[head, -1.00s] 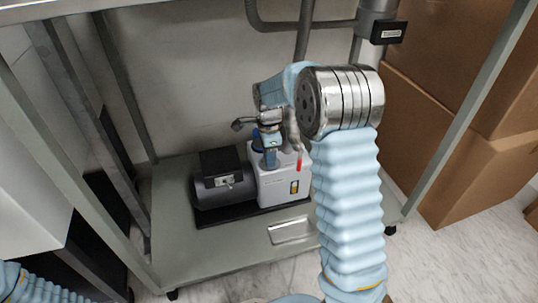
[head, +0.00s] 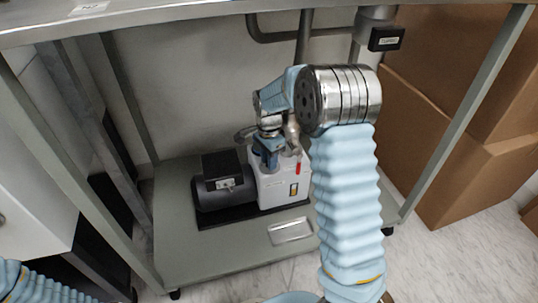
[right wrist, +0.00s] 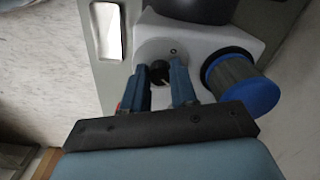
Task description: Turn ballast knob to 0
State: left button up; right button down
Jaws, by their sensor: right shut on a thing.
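The vacuum pump has a white body (head: 282,188) and a dark motor (head: 222,194) and stands on the lower shelf. In the right wrist view, a small black ballast knob (right wrist: 160,73) sits on a round grey plate on the white housing. My right gripper (right wrist: 162,82) has its blue fingers on both sides of the knob and is shut on it. In the head view, the right gripper (head: 268,162) reaches down over the pump's top, and the knob is hidden. I cannot read the knob's setting. Only part of my left arm shows at lower left; its gripper is out of view.
A dark cylinder with a blue cap (right wrist: 256,95) stands close beside the right fingers. A metal tray (head: 291,230) lies on the grey shelf (head: 235,250). Table legs frame the space, and cardboard boxes (head: 440,170) stand at right.

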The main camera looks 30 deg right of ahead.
jog(key=n+p, duration=0.1)
jog(key=n, duration=0.1)
jog(key=shift+r+n, duration=0.15)
jog(key=shift+n, duration=0.25)
jog(key=n+p, duration=0.1)
jog(key=n, duration=0.2)
jog(key=shift+n, duration=0.3)
jog(key=n+p, duration=0.1)
jog(key=n, duration=0.2)
jog(key=shift+n, duration=0.3)
jog(key=shift+s+d+n+p, duration=0.1)
jog(key=shift+n+p, duration=0.35)
jog(key=shift+n, duration=1.55)
jog(key=c, duration=0.9)
grip_release()
notch_tip(320, 180, up, 12)
jog(key=shift+f+p, duration=0.1)
jog(key=shift+p, duration=0.8)
